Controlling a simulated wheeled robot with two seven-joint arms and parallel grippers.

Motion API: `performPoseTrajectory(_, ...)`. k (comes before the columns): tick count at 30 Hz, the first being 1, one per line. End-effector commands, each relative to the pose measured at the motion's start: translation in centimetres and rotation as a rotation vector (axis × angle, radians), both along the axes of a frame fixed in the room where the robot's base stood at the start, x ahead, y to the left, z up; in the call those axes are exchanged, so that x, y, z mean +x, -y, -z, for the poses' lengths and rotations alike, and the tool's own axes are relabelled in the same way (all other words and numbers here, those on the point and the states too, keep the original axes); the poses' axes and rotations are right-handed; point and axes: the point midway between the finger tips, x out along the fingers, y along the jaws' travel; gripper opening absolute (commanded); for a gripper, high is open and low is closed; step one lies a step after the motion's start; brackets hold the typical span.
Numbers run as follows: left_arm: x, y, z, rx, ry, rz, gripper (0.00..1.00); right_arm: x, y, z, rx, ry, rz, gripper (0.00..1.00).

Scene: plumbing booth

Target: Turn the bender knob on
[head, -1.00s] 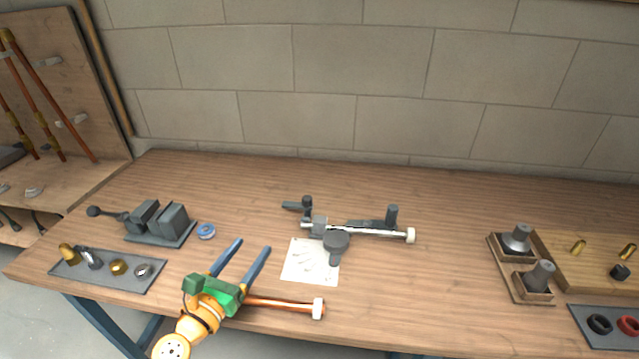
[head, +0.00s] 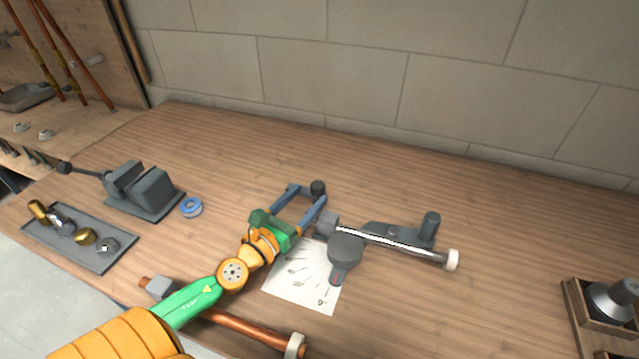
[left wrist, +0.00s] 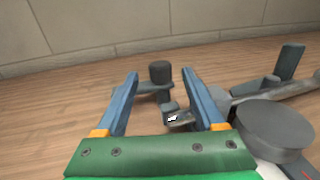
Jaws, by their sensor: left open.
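The bender (head: 390,230) is a dark grey device on the workbench with a silver pipe lying along it. A round dark grey knob (head: 345,250) with a small red mark sits at its front; it shows large at the right of the left wrist view (left wrist: 275,128). A short dark upright post (head: 318,186) stands at the bender's left end. My left gripper (head: 306,193) is open, its blue fingers reaching toward this post. In the left wrist view the post (left wrist: 160,72) appears between the fingertips; contact cannot be told. My right gripper is not in view.
A copper pipe (head: 255,330) lies at the front edge, partly behind my left arm. A grey vise (head: 150,190), a blue ring (head: 191,207) and a tray of fittings (head: 60,245) are left. The back of the bench is clear.

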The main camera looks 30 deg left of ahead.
Motion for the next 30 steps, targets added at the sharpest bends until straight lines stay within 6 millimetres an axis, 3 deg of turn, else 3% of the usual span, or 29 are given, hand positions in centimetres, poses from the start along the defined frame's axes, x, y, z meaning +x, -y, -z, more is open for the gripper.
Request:
performPoseTrajectory(9, 4.1, -0.1, -0.1, -0.001, 0.001, -0.001, 0.70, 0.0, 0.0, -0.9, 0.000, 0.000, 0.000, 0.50)
performPoseTrajectory(20, 4.7, 0.0, 0.0, -0.001, -0.002, 0.001, 0.70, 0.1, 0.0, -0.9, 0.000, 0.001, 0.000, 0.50)
performPoseTrajectory(28, 4.7, 0.0, 0.0, -0.001, -0.002, 0.001, 0.00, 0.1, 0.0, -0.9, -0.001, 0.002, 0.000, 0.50)
performPoseTrajectory(30, 4.7, 0.0, 0.0, -0.001, -0.002, 0.001, 0.00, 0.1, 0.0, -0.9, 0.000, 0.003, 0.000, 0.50)
